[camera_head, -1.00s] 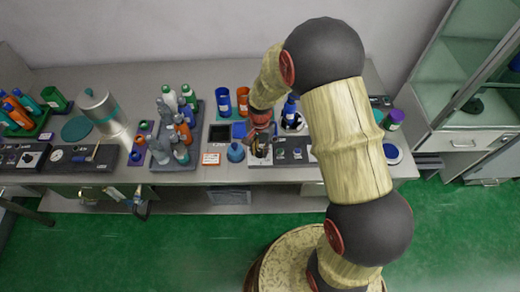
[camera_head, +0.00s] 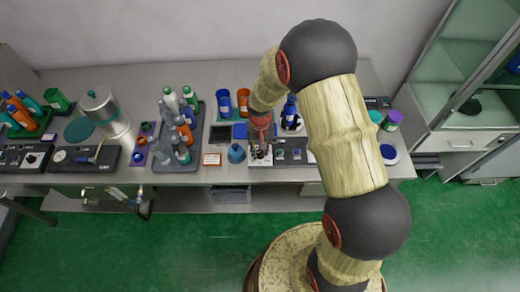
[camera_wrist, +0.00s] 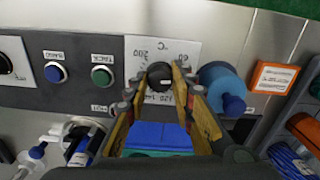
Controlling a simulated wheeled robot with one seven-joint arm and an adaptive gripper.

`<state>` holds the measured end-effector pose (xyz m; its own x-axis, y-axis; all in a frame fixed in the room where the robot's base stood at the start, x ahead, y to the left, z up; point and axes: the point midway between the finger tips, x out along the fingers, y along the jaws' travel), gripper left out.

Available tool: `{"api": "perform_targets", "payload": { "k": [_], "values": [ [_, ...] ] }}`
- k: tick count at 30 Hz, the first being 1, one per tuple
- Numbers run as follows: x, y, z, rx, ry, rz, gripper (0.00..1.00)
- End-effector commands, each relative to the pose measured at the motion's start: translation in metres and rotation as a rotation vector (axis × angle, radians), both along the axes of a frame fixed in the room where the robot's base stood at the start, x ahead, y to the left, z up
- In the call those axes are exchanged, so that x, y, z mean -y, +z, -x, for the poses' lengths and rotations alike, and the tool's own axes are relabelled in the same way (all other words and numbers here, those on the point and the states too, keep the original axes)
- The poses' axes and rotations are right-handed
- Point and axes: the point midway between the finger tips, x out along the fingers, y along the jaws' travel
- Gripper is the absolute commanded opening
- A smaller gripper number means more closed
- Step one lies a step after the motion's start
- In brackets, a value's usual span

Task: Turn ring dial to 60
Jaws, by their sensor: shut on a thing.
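The ring dial's black knob (camera_wrist: 159,76) stands on a white plate (camera_wrist: 143,50) printed with numbers; 60, 200, 120 and 140 can be read, along with °C, all upside down or tilted. My gripper (camera_wrist: 157,81) has one finger on each side of the knob in the wrist view and is shut on it. The knob's pointer mark cannot be made out. In the head view my gripper (camera_head: 261,153) is down at the grey control box (camera_head: 263,163) near the bench's front edge, and it hides the dial there.
Beside the dial in the wrist view are a green button (camera_wrist: 101,76) and a blue button (camera_wrist: 55,72). A blue round bottle (camera_wrist: 222,88) stands close on the other side, by an orange-bordered sign (camera_wrist: 273,77). A bottle rack (camera_head: 180,140) stands further left on the bench.

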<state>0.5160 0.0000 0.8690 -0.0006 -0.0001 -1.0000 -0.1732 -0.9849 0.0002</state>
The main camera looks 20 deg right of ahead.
Motion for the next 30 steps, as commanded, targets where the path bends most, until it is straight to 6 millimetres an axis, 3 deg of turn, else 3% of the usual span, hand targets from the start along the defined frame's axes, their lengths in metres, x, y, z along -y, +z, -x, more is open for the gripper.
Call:
{"api": "perform_targets", "payload": {
  "k": [15, 30],
  "values": [
    [-0.0002, 0.0009, -0.0007, 0.002, 0.453, 0.0, 0.0],
    [-0.0002, 0.0007, -0.0008, 0.002, 0.65, 0.0, 0.0]
  ]
}}
